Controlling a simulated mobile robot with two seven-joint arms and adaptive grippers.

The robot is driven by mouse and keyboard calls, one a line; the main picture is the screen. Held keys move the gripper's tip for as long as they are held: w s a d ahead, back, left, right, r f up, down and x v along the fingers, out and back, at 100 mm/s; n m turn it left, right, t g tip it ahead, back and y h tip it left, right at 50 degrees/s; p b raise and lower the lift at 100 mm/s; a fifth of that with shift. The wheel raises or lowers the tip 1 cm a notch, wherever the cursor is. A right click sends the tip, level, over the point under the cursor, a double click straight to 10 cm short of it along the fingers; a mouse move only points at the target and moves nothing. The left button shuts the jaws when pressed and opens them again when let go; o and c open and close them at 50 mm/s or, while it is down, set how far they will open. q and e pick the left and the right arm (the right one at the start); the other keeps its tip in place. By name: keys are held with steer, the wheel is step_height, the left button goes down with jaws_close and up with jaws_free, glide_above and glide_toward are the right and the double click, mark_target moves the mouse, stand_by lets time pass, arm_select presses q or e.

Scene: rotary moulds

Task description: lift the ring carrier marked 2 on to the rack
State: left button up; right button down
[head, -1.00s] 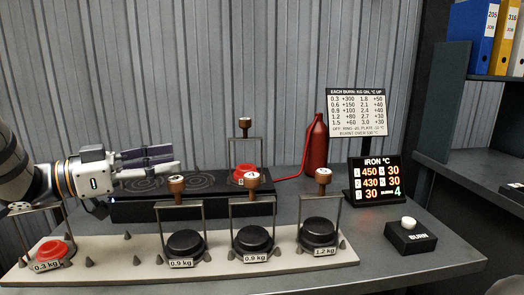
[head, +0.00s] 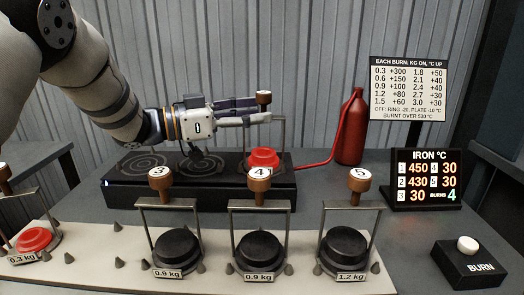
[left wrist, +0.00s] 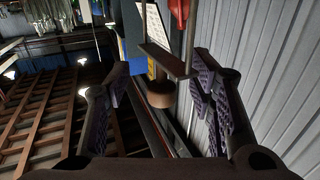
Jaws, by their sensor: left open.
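The carrier on the right end of the black hob is a thin metal frame with a brown knob (head: 263,98) and a red weight (head: 264,158). I cannot read its number; the other knobs in view with legible numbers read 3, 4 and 5. My left gripper (head: 262,111) is open, coming in from the left at the top of this carrier. In the left wrist view, the brown knob (left wrist: 160,94) and crossbar (left wrist: 163,60) show between the spread fingers (left wrist: 165,98), apart from both. The pale pegged rack (head: 95,278) lies in front. My right gripper is not in view.
Carriers 3 (head: 178,248), 4 (head: 259,250) and 5 (head: 344,247) and a red 0.3 kg carrier (head: 36,240) stand on the rack. A red bottle (head: 351,130), an iron display (head: 427,180) and a burn button (head: 467,245) are at right. Bare pegs show between the red carrier and carrier 3.

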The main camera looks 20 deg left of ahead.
arm_select(q)
steer(key=shift+x, duration=1.25)
steer(key=shift+a+f, duration=0.1)
jaws_close()
